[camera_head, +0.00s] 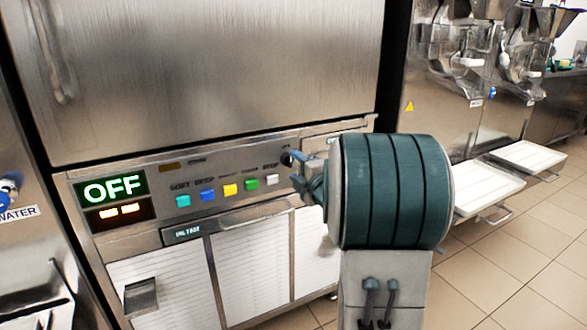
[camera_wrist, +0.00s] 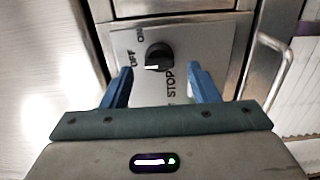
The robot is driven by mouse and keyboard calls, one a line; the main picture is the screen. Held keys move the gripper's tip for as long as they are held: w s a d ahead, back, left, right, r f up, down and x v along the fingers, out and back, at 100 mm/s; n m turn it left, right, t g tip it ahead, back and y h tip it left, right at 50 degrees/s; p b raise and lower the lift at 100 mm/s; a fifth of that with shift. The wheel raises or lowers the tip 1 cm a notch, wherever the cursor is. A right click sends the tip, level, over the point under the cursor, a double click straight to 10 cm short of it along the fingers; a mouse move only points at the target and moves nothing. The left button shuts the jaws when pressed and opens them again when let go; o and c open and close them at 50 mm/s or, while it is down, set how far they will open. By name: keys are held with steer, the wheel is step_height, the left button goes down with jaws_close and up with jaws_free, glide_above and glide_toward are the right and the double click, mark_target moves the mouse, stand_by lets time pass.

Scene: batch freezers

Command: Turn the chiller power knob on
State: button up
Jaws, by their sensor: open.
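The chiller power knob (camera_wrist: 159,56) is small, round and black, with a white mark on its lower left side in the wrist view. It sits on a grey panel (camera_wrist: 205,42) with "OFF" printed to its left, "ON" above left and "STOP" to its lower right. In the head view the knob (camera_head: 287,159) shows at the right end of the button panel, partly beside my fingers. My gripper (camera_wrist: 160,72) is open, its blue fingers on either side of the knob's near edge, with no contact visible. The panel's green display (camera_head: 111,188) reads "OFF".
Several coloured buttons (camera_head: 230,190) line the panel left of the knob. A metal bar handle (camera_wrist: 272,60) stands out at the right in the wrist view. White trays (camera_head: 487,188) project from machines at the right. Tiled floor (camera_head: 500,260) is open there.

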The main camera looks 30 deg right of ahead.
steer(key=shift+w, duration=1.05)
steer(key=c, duration=1)
